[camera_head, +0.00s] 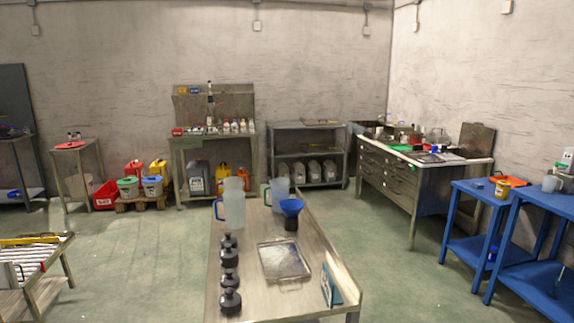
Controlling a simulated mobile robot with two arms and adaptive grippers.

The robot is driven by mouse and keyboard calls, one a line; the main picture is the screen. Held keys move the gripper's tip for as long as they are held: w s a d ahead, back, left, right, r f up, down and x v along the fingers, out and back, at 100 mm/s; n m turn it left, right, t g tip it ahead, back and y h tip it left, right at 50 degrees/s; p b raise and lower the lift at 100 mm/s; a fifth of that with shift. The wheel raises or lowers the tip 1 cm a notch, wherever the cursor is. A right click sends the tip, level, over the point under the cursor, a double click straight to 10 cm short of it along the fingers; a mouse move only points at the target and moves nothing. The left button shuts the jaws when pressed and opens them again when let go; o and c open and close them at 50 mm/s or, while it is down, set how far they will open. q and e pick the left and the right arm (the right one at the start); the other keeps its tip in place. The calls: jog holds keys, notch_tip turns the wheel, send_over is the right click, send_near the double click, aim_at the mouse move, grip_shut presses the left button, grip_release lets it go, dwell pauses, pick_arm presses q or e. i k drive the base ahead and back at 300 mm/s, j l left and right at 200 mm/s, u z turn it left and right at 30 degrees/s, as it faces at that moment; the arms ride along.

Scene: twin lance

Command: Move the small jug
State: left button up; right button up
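Several translucent jugs stand upright at the far end of the metal table (240,270) in front of me. The front left jug (234,210) has a blue handle on its left side and looks the tallest. Another pale jug or container (233,183) stands behind it, partly hidden. A smaller jug (280,192) with a green handle on its left stands to the right, its lower part partly covered by a blue funnel (291,206). I cannot tell for certain which one is the small jug. Neither of my grippers is in view.
Several dark bottles (229,278) line the table's left side. A metal tray (283,262) lies in the middle, and a blue-edged item (330,286) stands at the right edge. Open floor (160,250) surrounds the table. A blue bench (478,249) stands at the right.

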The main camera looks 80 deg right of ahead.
aim_at(550, 182)
jog(key=l+z, duration=0.15)
jog(key=z, duration=2.2)
jog(key=i+l+z, duration=0.1)
jog(key=z, duration=0.3)
jog(key=i+l+z, duration=0.1)
jog(key=z, duration=0.3)
jog(key=i+l+z, duration=0.1)
jog(key=z, duration=0.35)
jog(key=i+l+z, duration=0.1)
jog(key=z, duration=0.3)
jog(key=i+z, duration=0.2)
jog(key=z, duration=0.2)
